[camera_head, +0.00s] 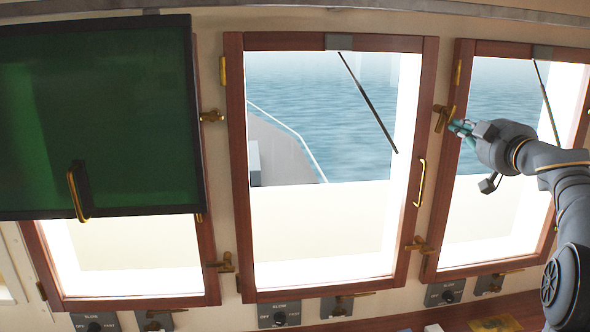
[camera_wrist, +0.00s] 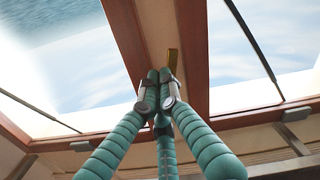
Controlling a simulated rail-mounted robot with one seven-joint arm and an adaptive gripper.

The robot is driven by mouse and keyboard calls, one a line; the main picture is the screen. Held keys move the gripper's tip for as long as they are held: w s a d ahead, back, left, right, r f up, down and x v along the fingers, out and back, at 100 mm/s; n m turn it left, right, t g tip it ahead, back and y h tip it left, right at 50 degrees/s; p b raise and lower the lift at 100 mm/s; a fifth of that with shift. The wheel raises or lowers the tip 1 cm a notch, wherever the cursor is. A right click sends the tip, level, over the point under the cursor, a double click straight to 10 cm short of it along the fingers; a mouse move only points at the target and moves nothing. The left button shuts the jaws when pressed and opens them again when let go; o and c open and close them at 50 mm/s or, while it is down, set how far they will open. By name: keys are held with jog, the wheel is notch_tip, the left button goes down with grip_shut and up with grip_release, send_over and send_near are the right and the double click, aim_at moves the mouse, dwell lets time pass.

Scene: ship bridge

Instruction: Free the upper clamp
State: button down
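The brass upper clamp (camera_head: 445,118) sits on the post between the middle window (camera_head: 234,160) and the right window (camera_head: 457,180). Its bar stands nearly upright, tilted slightly. My gripper (camera_head: 460,127) is just right of it, with its teal fingers pointing at it. In the wrist view the brass bar (camera_wrist: 173,62) shows beyond the fingertips (camera_wrist: 159,78), at their right. The fingers are drawn together at the tips, and no object shows between them. Whether they touch the clamp I cannot tell. A brass lower clamp (camera_head: 418,245) sits further down the same post.
A brass handle (camera_head: 420,183) is on the middle window's right frame. Another upper clamp (camera_head: 211,117) and lower clamp (camera_head: 222,263) are on the left post. A green panel (camera_head: 120,110) covers most of the left window. Switch boxes (camera_head: 279,315) line the bottom.

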jog(key=shift+a+r, duration=0.1)
jog(key=shift+r, duration=0.2)
dwell(0.4)
jog(key=shift+b, duration=1.4)
jog(key=shift+d+r+b, duration=0.15)
jog(key=shift+d+b, duration=0.15)
jog(key=shift+b, duration=0.35)
jog(key=s+d+b, duration=0.1)
jog(key=s+b, duration=0.3)
jog(key=s, duration=0.2)
jog(key=shift+d+f+b, duration=0.15)
jog(key=shift+f+b, duration=0.15)
dwell(0.4)
jog(key=shift+r, duration=0.1)
